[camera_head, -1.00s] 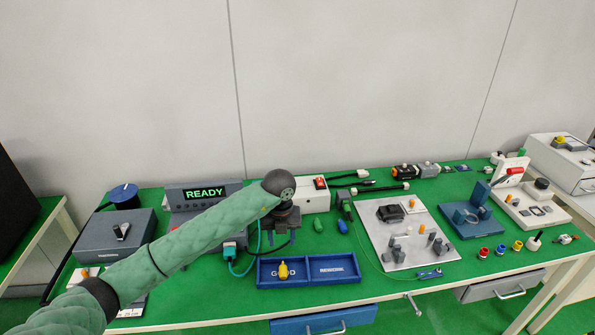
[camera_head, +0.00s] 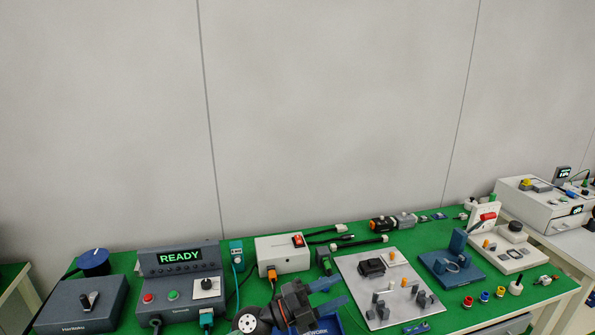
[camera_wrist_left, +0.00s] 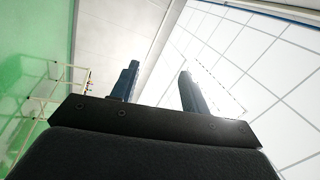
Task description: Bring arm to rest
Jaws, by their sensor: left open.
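My left gripper (camera_head: 333,292) is low in the head view, at the bottom centre. Its dark body and two blue fingers point right, and the fingers stand apart with nothing between them. In the left wrist view the two fingers (camera_wrist_left: 158,78) are also spread and empty, against a pale wall and tiled ceiling. The gripper covers most of the blue tray (camera_head: 326,326) in the head view. Most of my left arm is out of the picture, and my right gripper does not show.
A grey box with a lever (camera_head: 87,308) stands at left. The wall behind is bare.

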